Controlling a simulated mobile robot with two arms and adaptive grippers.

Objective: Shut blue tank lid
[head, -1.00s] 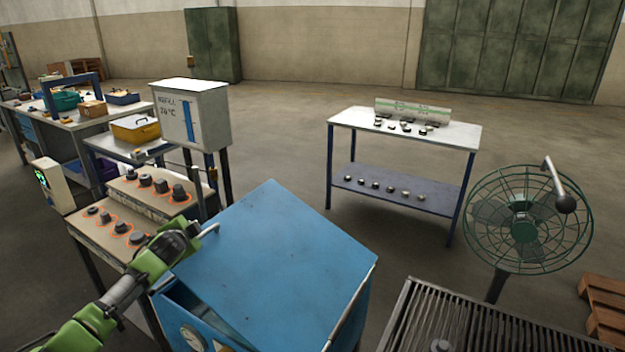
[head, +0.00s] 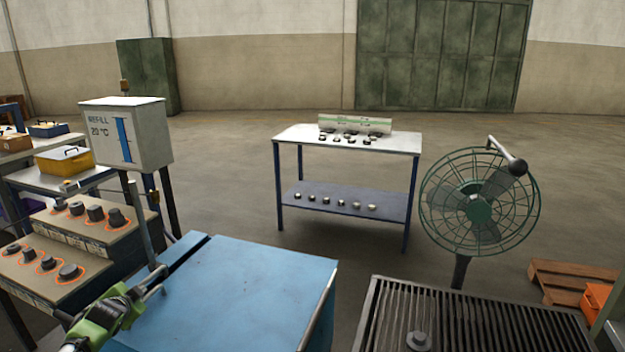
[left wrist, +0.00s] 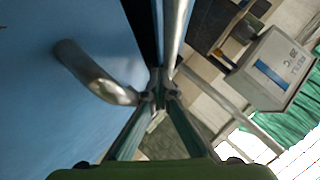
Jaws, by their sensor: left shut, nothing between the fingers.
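The blue tank lid (head: 235,290) is a broad blue panel at the bottom of the head view. A dark slot shows along its far left edge, beside a narrow blue strip (head: 185,246). A bent metal handle (head: 152,281) rises at the lid's left side; it also shows in the left wrist view (left wrist: 95,75), against blue. My left gripper (head: 140,292) is close beside the handle, shut and empty; its fingers meet in the left wrist view (left wrist: 160,93). Whether it touches the handle is unclear. The tank's front is out of frame. My right gripper is not in view.
A stepped stand with dark knobs (head: 75,235) is left of the tank. A grey refill box (head: 128,135) on legs stands behind it. A slatted grate (head: 470,315) and a green fan (head: 480,205) are at right. Floor is clear before the back table (head: 347,140).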

